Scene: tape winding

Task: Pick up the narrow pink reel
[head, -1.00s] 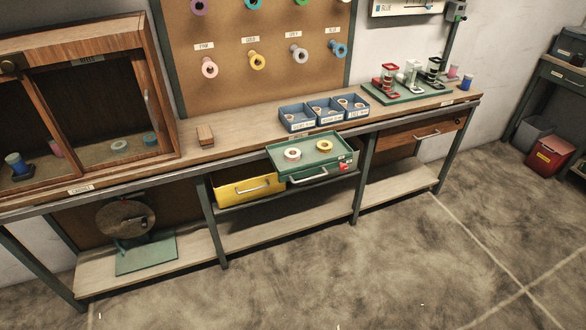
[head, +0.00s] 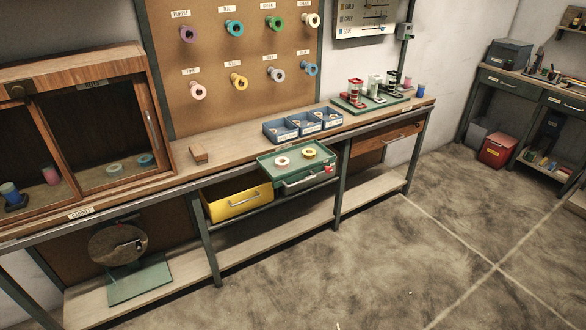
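Several things here are pink. A pale pink reel (head: 197,91) hangs on the pegboard under a label that seems to read PINK. A pink reel (head: 50,174) stands inside the wooden cabinet, beside a blue one. A small pink reel or spool (head: 407,83) stands at the bench's right end. A pale, perhaps pinkish ring (head: 282,161) lies in the green tray (head: 294,181) beside a yellow ring (head: 309,153). I cannot tell from here which is the narrow one. My gripper is not in view.
The long bench (head: 232,149) holds blue bins (head: 281,132), a wooden block (head: 198,154) and a green rack (head: 352,104). A yellow drawer (head: 236,206) and the green tray jut out in front. The floor (head: 370,260) before the bench is clear. Another bench (head: 520,86) stands right.

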